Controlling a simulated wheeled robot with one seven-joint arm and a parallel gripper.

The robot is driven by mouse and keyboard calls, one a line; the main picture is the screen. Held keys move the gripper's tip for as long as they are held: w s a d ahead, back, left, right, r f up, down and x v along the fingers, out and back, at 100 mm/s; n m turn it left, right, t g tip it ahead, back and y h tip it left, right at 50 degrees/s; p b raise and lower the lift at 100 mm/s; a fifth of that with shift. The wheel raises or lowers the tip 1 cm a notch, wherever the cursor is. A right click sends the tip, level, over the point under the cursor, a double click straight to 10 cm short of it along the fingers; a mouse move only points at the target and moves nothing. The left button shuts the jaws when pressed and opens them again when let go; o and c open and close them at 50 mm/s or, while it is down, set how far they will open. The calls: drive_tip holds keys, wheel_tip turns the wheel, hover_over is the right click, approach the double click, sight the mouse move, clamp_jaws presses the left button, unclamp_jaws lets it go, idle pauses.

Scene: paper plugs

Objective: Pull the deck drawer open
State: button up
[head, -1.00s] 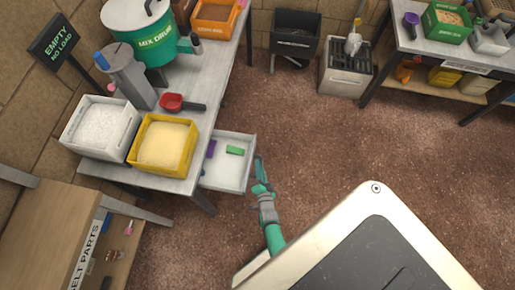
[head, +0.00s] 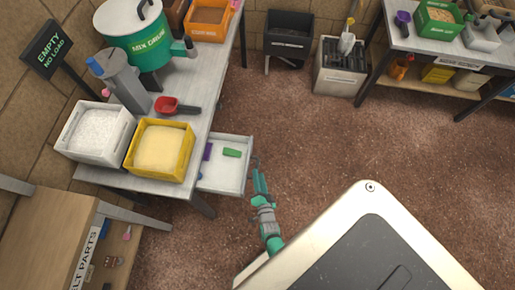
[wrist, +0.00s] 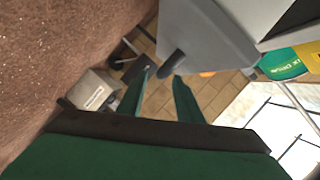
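The deck drawer (head: 228,183) is a pale grey tray pulled out from under the left workbench. A green block (head: 232,153) and a purple item (head: 208,151) lie inside it. My gripper (head: 256,168) is just outside the drawer's front, on its right side. In the wrist view, my gripper (wrist: 164,72) has its two green fingers apart. The drawer's dark handle (wrist: 173,64) sticks out from the grey drawer front (wrist: 205,35) near the fingertips. I see no firm grip on it, and cannot tell whether a finger touches it.
On the workbench (head: 200,118) stand a white box (head: 96,133), a yellow box (head: 160,150), a red scoop (head: 172,106) and the mix drum (head: 150,50). A wooden shelf unit (head: 45,235) is at lower left.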

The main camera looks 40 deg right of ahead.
drive_tip(key=v, duration=0.6)
drive_tip(key=shift+s+a, duration=0.1)
idle(0.4)
drive_tip(key=s+a+r+n+y, duration=0.2)
drive_tip(key=a+r+n, duration=0.3)
drive_tip(key=r, duration=0.7)
drive_tip(key=s+a+r+n+t+y, duration=0.1)
drive_tip(key=s+a+r+n+y, duration=0.2)
drive_tip(key=a+r, duration=0.6)
drive_tip(key=s+a+r+n+t+y, duration=0.1)
drive_tip(key=s+a+r+n, duration=0.5)
drive_tip(key=r, duration=0.9)
drive_tip(key=a+n+y, duration=0.1)
drive_tip(key=n, duration=0.2)
drive_tip(key=shift+r, duration=0.25)
drive_tip(key=shift+a, duration=0.2)
